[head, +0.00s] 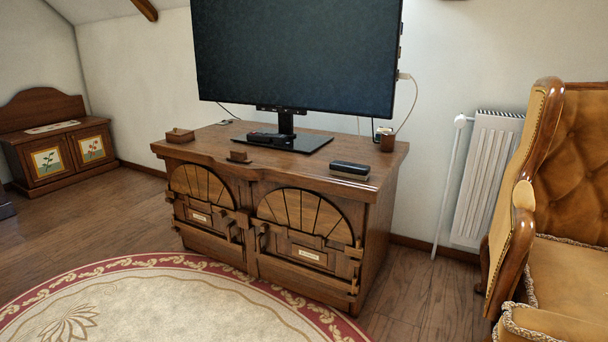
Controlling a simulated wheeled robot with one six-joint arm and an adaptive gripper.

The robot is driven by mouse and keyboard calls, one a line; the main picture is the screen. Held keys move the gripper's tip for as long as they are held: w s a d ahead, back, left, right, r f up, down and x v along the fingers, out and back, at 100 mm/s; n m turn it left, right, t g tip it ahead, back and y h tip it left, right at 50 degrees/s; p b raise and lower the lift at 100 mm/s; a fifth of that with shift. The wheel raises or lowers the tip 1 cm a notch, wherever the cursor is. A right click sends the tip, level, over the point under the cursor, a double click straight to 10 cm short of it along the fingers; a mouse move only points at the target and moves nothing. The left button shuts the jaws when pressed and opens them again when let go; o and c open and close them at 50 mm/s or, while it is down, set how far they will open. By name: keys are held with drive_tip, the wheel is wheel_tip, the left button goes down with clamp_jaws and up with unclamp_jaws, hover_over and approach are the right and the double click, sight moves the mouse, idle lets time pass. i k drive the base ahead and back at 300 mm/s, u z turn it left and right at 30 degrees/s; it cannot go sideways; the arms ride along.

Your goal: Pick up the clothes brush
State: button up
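A dark oblong block with a paler lower edge (350,170) lies on the front right part of the wooden cabinet top (310,170). It looks like the clothes brush, but it is too small in the picture to be certain. Nothing touches or covers it. My gripper is not in view.
A television (297,55) stands on the cabinet, with a dark object (270,139) by its base. A small wooden box (180,135), a small wooden piece (238,156) and a brown cup (387,143) are also there. An armchair (570,270) stands right; a round rug (160,305) lies in front.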

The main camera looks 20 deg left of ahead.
sight(337, 167)
drive_tip(key=z, duration=0.85)
drive_tip(key=i, duration=1)
drive_tip(key=u, duration=1.7)
